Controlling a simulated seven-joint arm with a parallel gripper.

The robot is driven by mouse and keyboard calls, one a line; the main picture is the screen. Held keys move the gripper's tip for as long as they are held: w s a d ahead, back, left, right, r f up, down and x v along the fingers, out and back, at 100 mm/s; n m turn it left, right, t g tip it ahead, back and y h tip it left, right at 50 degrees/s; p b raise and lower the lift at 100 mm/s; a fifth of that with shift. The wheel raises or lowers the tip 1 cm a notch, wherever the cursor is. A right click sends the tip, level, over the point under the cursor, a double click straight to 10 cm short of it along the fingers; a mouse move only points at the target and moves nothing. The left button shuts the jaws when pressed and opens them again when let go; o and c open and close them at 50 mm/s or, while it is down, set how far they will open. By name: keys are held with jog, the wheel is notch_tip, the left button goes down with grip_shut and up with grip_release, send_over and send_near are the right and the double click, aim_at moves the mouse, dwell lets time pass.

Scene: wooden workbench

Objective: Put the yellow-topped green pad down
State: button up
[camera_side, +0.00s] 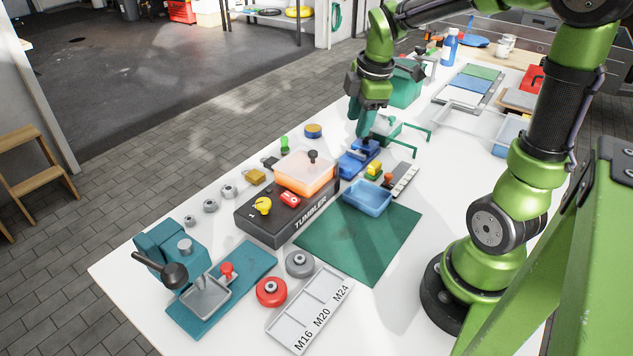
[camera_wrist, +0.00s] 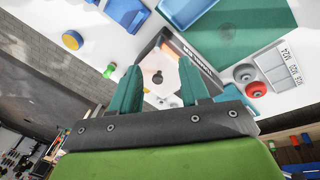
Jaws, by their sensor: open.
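A small block with a yellow top and green lower part, which looks like the pad (camera_side: 374,168), sits on the white bench between a blue fixture (camera_side: 352,164) and a blue tray (camera_side: 366,199). I cannot make it out in the wrist view. My gripper (camera_side: 363,130) is above and behind the blue fixture, apart from the pad. In the wrist view my gripper (camera_wrist: 159,66) has its two teal fingers spread with nothing held between them. Part of the fingers is hard to make out in the side view.
The tumbler (camera_side: 272,222) with its clear orange lid (camera_side: 306,174) stands left of the blue tray. A dark green mat (camera_side: 378,243) lies in front, mostly bare. A green stand with bars (camera_side: 408,133) is right of my gripper. A teal press (camera_side: 170,250) stands front left.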

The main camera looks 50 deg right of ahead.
jog(key=s+a+r+m+t+y, duration=0.1)
jog(key=s+a+r+m+t, duration=0.1)
jog(key=s+a+m, duration=0.2)
jog(key=s+a+r+m+t+y, duration=0.1)
jog(key=s+a+r+m+t, duration=0.1)
jog(key=a+m, duration=0.8)
jog(key=s+a+r, duration=0.1)
jog(key=s, duration=0.1)
jog(key=shift+s+t+y, duration=0.3)
jog(key=shift+a, duration=0.1)
jog(key=o, duration=0.6)
